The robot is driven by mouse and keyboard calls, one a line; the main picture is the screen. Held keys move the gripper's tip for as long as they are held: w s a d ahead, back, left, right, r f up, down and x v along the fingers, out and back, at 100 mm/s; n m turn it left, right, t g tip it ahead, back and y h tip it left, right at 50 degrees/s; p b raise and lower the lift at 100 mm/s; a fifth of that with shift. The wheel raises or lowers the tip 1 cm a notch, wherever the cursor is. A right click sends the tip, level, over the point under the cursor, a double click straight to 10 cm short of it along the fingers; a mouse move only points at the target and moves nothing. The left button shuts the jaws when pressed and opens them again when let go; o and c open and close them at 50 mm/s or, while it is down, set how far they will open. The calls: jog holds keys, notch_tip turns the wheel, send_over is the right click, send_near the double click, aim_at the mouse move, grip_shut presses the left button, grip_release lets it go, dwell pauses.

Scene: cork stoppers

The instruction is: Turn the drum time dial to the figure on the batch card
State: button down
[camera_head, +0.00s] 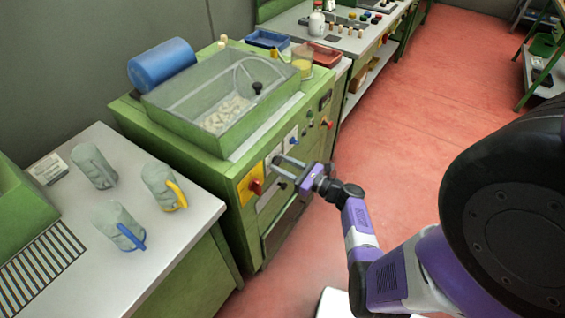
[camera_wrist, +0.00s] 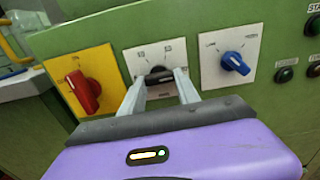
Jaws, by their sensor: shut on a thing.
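The time dial is a black knob (camera_wrist: 158,72) on a white plate (camera_wrist: 146,52) with figures around it, in the middle of the wrist view. My gripper (camera_wrist: 161,80) is shut on this knob, a finger on each side. The fingers hide much of the knob and the lower plate, and I cannot tell where its pointer stands. In the head view my gripper (camera_head: 284,166) is at the front of the green drum machine (camera_head: 237,172). A white card (camera_head: 47,168) lies on the left table; its text is too small to read.
A red knob (camera_wrist: 84,92) on a yellow plate is left of the dial, and a blue knob (camera_wrist: 236,63) is right of it. Round push buttons (camera_wrist: 285,75) sit farther right. Several grey jugs (camera_head: 121,228) stand on the left table.

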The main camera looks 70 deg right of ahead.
jog(key=shift+f+m, duration=0.1)
jog(key=shift+m, duration=0.2)
jog(key=c, duration=0.9)
grip_release()
jog(key=shift+s, duration=0.15)
jog(key=v, duration=0.7)
jog(key=shift+s+a+b, duration=0.1)
jog(key=shift+s+b, duration=0.2)
jog(key=shift+b, duration=0.1)
